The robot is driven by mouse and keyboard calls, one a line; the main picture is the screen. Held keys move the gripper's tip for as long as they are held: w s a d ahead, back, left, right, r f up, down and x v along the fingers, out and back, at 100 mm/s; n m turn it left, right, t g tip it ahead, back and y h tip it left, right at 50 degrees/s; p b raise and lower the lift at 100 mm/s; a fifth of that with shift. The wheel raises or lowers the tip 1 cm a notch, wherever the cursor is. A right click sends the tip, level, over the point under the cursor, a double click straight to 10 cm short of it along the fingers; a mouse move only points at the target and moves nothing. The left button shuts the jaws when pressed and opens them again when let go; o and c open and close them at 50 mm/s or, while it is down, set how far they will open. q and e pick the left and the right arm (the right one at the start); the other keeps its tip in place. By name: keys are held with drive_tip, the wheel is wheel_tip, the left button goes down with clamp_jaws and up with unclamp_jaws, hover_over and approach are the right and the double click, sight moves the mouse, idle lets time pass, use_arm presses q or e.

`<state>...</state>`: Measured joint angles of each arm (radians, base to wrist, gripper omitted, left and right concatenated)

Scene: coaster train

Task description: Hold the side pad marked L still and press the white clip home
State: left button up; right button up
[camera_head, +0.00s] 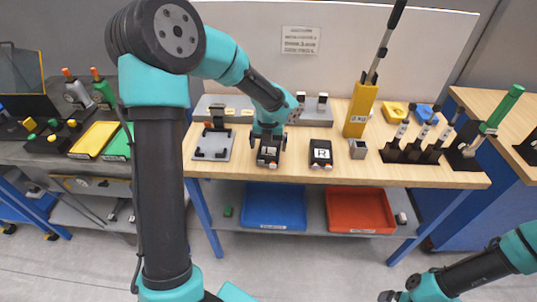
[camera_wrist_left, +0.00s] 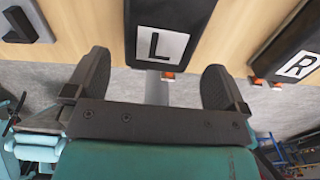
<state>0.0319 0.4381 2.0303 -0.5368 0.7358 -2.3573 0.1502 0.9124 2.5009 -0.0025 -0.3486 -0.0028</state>
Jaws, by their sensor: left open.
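The black side pad marked L (camera_head: 268,158) lies near the table's front edge, below my left gripper (camera_head: 270,138). It also shows in the left wrist view (camera_wrist_left: 160,42) with its white L label upright. My left gripper in that view (camera_wrist_left: 158,80) is open, its fingers apart at either side of the pad's near end, with no clear grip on it. A small orange part shows under that end. A black pad marked R (camera_head: 320,154) lies to the right. I cannot single out the white clip for certain. My right gripper (camera_head: 393,295) is low at the bottom right, far from the table.
A grey plate with black corners (camera_head: 213,146) lies left of pad L. A yellow holder (camera_head: 360,108), a small grey box (camera_head: 358,149) and a black rack (camera_head: 415,152) stand right. Blue (camera_head: 274,208) and red (camera_head: 359,211) bins sit on the lower shelf.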

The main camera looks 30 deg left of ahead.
sight(269, 152)
use_arm(q)
drive_tip(key=shift+f, duration=2.65)
drive_tip(key=c, duration=0.9)
